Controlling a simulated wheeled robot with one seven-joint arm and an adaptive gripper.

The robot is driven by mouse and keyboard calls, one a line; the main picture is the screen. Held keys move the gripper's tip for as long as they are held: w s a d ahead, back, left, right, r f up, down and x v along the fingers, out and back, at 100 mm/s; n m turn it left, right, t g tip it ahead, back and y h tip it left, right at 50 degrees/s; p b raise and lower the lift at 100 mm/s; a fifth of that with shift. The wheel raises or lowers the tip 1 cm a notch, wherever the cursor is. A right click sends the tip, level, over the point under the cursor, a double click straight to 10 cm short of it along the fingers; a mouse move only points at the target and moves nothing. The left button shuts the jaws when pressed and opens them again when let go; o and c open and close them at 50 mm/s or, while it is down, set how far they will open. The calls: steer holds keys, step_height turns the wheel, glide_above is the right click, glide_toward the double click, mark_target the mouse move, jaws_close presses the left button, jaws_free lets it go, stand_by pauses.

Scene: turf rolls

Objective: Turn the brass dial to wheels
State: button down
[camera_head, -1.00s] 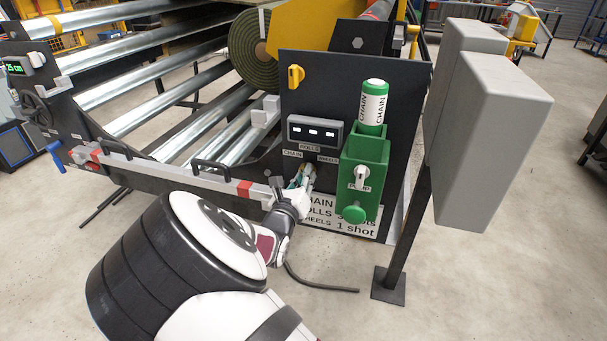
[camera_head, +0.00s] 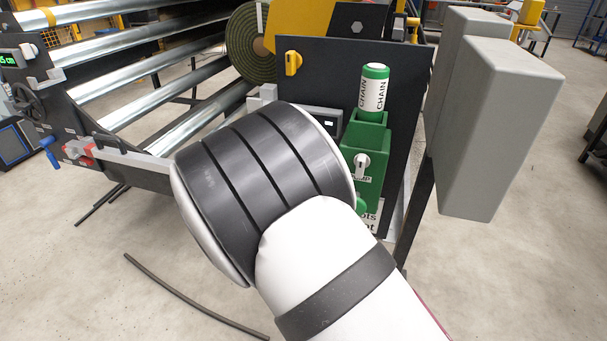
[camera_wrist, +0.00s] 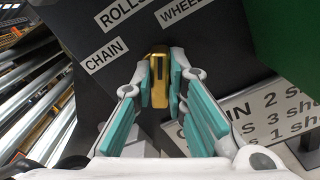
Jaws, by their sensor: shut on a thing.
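The brass dial (camera_wrist: 159,98) is in the middle of the wrist view, on the dark panel. My gripper (camera_wrist: 160,76) is shut on it, a teal pad at each side. The dial's long body runs up the picture, its top end towards the space between the ROLLS label (camera_wrist: 120,9) and the WHEELS label (camera_wrist: 183,10). The CHAIN label (camera_wrist: 106,54) is to its left. Any pointer mark is too small to tell. In the head view my arm hides the gripper, the dial and its labels.
A green pump (camera_head: 367,165) with a green-and-white CHAIN cartridge (camera_head: 374,92) stands right of my arm on the dark panel (camera_head: 408,95). A grey box (camera_head: 497,125) on a post is further right. Steel rollers (camera_head: 120,85) lie left. A dark hose (camera_head: 190,295) lies on the floor.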

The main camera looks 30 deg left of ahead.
steer(key=shift+f+m+b, duration=0.15)
steer(key=shift+m+b, duration=0.95)
steer(key=shift+m, duration=0.2)
steer(key=c, duration=1.6)
jaws_free()
steer(key=v, duration=1.2)
steer(key=shift+d, duration=0.1)
